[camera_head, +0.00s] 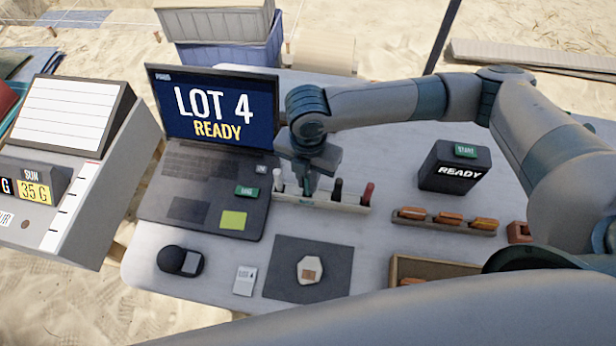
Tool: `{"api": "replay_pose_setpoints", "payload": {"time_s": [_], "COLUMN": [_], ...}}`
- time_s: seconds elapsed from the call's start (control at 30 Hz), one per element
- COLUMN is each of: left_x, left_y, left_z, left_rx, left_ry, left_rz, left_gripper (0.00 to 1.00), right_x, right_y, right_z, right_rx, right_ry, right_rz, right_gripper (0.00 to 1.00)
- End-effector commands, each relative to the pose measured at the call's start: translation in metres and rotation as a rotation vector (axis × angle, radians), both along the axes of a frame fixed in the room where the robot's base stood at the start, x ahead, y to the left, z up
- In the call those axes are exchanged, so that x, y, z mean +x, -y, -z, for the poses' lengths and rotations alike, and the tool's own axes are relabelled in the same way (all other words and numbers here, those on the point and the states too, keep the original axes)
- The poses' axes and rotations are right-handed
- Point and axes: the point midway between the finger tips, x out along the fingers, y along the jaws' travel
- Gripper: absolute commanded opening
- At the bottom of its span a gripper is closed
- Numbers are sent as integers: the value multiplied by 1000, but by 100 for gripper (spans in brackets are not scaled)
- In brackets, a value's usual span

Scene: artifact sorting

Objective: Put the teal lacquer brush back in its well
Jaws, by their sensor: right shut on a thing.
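The brush rack (352,208) is a pale, narrow block behind the dark mat, with a white-topped brush, a black brush (337,190) and a red brush (368,193) upright in it. My right gripper (304,186) points down over the rack, between the white-topped and black brushes. It is shut on the teal lacquer brush, which is mostly hidden by the fingers. I cannot tell whether the brush's lower end is inside a well or just above it. My left gripper is not in view.
A laptop (200,160) reading "LOT 4 READY" stands left of the rack. A dark mat (280,255) with a pale piece lies in front. A tray (450,222) of orange-brown items and a black "READY" box (452,170) stand to the right. My right arm spans above the table.

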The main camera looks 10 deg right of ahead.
Motion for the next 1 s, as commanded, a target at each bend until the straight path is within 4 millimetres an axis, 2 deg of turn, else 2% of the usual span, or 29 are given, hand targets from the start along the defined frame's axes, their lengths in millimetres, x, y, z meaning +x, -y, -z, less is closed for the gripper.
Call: {"api": "replay_pose_setpoints", "payload": {"time_s": [0.3, 0.33, 0.4, 0.77, 1.0], "left_x": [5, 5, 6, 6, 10], "left_y": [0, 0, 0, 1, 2], "left_z": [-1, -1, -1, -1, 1], "left_rx": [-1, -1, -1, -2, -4], "left_ry": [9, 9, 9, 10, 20], "left_rz": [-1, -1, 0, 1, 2], "left_gripper": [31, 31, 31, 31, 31], "right_x": [0, 0, 0, 0, 1], "right_y": [0, 0, 0, 0, 0], "right_z": [3, 3, 2, 1, -17], "right_rx": [0, 0, 0, 1, 2], "right_ry": [0, 0, 0, 1, 3], "right_rz": [0, 0, 0, 0, 0], "right_gripper": [0, 18, 32, 32, 32]}}
